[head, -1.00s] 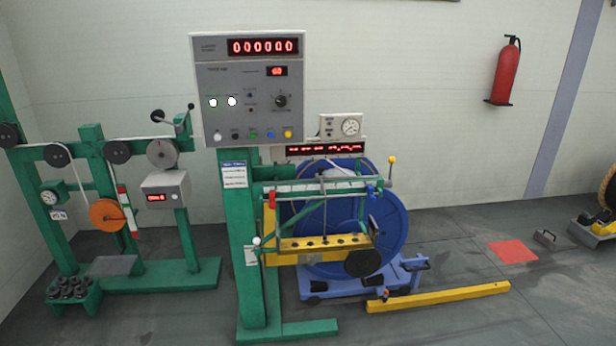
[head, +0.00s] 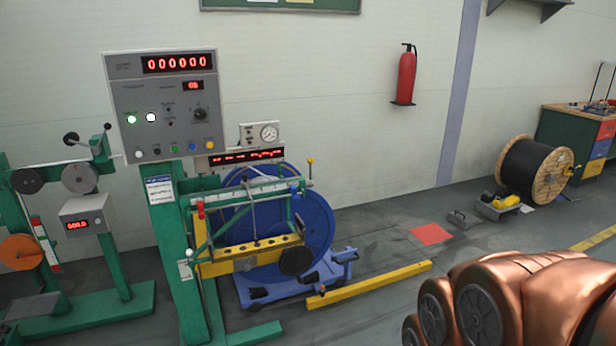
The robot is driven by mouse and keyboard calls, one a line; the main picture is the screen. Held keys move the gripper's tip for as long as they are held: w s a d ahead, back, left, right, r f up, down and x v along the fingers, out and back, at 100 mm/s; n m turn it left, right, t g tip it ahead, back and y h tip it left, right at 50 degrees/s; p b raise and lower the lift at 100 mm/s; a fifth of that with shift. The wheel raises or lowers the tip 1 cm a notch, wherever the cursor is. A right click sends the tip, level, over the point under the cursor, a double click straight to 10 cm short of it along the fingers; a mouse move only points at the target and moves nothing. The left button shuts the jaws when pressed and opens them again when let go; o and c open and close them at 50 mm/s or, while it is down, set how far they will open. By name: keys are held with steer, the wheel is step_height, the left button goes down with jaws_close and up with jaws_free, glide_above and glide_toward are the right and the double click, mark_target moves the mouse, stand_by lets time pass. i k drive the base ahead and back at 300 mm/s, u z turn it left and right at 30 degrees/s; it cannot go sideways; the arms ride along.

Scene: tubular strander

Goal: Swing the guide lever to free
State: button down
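The strander's take-up stand is left of centre in the head view, with a blue reel (head: 318,222) behind a green and yellow frame. A lever with a yellow knob (head: 310,161) stands upright at the frame's right end. A lever with a white ball (head: 189,254) is at the lower left of the frame, and a red handle (head: 200,210) is above it. I cannot tell which of these is the guide lever. My copper-coloured arm shows at the bottom right, well apart from the stand. My gripper is out of view.
A grey control panel (head: 163,105) rises above the stand. A yellow floor bar (head: 368,284) lies in front of the reel. A red floor patch (head: 432,234) and a black cable drum (head: 537,170) are to the right.

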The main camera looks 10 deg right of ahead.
mark_target(309, 184)
steer(key=u, duration=0.35)
steer(key=i, duration=0.95)
steer(key=u, duration=0.3)
